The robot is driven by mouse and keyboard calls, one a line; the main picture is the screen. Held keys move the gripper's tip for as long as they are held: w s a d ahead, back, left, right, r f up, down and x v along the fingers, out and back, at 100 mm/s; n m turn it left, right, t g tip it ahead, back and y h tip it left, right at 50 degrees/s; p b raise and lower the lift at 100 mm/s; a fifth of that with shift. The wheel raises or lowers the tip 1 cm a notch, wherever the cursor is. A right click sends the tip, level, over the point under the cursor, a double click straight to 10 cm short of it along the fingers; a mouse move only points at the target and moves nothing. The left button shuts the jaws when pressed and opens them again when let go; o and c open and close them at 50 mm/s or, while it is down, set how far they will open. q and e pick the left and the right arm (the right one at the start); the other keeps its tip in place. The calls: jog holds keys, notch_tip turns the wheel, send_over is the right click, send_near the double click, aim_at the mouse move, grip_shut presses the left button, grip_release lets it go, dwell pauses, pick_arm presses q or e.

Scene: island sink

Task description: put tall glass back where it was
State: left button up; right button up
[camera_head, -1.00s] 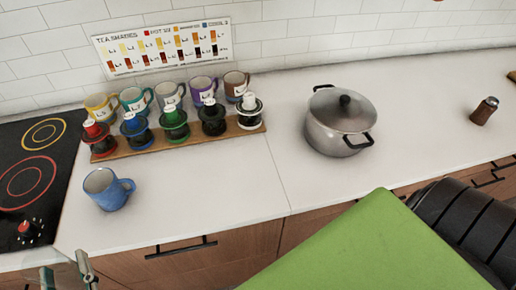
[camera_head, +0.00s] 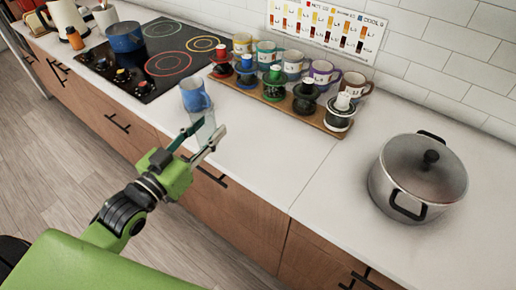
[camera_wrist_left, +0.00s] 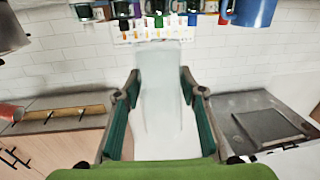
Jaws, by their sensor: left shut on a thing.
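The tall glass (camera_head: 204,130) is clear and shows faintly between the fingers of my left gripper (camera_head: 202,137), at the counter's front edge. In the left wrist view the glass (camera_wrist_left: 166,100) fills the space between the two green fingers of the gripper (camera_wrist_left: 162,95), which is shut on it. I cannot tell how far it is from the counter surface. My right gripper is not in view.
A blue mug (camera_head: 195,96) stands just behind the glass. Several mugs and drippers on a wooden board (camera_head: 270,99) line the wall. A steel pot (camera_head: 418,170) is at right; a stove (camera_head: 150,60) with a blue pot (camera_head: 125,37) is at left. The middle counter (camera_head: 260,150) is clear.

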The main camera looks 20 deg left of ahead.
aim_at(198, 100)
pick_arm(q)
jog(key=shift+m, duration=0.3)
jog(key=w+a+r, duration=0.2)
jog(key=w+a+r+b, duration=0.1)
jog(key=w+a+r, duration=0.1)
jog(key=shift+w+r, duration=0.25)
jog(key=shift+w, duration=0.1)
jog(key=shift+w+d+r, duration=0.1)
jog(key=shift+w+d, duration=0.05)
jog(key=w+d+f+p, duration=0.1)
jog(key=w+d+f, duration=0.1)
jog(key=d+f, duration=0.1)
jog(key=w+d+f, duration=0.2)
jog(key=d+f, duration=0.1)
jog(key=d, duration=0.1)
jog(key=w+d+f+p, duration=0.1)
jog(key=w+d+f, duration=0.1)
jog(key=d+f, duration=0.1)
jog(key=shift+d+f+p, duration=0.1)
jog(key=shift+d+p, duration=0.2)
jog(key=shift+d, duration=0.5)
jog(key=f, duration=0.3)
jog(key=shift+d+p, duration=0.3)
jog(key=shift+p, duration=0.1)
jog(key=shift+a+f, duration=0.1)
jog(key=shift+f, duration=0.25)
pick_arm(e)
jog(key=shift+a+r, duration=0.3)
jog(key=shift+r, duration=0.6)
